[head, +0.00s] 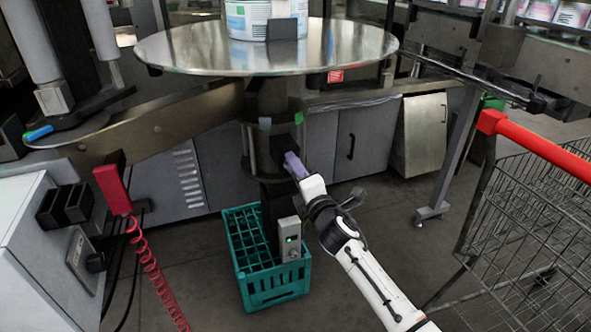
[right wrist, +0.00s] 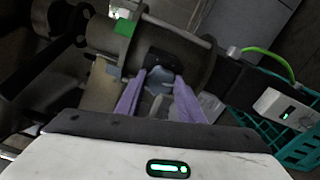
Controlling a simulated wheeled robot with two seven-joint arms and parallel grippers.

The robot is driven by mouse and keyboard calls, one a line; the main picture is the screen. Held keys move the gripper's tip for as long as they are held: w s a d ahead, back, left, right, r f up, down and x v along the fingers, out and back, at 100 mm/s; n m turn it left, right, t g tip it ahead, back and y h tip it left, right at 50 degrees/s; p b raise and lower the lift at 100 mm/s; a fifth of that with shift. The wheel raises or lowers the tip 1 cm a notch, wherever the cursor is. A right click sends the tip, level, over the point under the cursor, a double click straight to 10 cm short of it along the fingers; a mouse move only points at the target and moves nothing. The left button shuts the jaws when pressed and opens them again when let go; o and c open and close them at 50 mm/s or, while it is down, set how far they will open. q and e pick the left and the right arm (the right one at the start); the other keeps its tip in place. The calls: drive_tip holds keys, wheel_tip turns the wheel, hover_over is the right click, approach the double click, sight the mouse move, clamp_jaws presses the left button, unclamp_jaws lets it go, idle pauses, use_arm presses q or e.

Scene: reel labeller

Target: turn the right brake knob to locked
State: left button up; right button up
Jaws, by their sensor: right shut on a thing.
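The right brake knob (right wrist: 159,79) is a small grey-blue knob in the right wrist view, on a dark mount at the side of the round brake housing (right wrist: 103,38). My right gripper (right wrist: 157,97) has its two purple fingers on either side of the knob and is shut on it. In the head view my right gripper (head: 291,163) reaches in from the lower right to the housing below the big round reel table (head: 190,52). There the fingers hide the knob. I cannot tell the knob's turned position. My left gripper is not in view.
A green crate (head: 275,284) stands on the floor below the housing, with a grey box (head: 290,238) with a green light above it. A shopping cart (head: 530,220) stands at the right. A red device (head: 113,189) with a coiled cord hangs at the left.

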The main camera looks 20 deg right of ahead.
drive_tip(key=shift+m+p, duration=1.4)
drive_tip(key=shift+m, duration=5.9)
drive_tip(key=shift+f, duration=0.1)
drive_tip(key=o, duration=1)
drive_tip(key=shift+o, duration=0.3)
drive_tip(key=shift+s, duration=0.1)
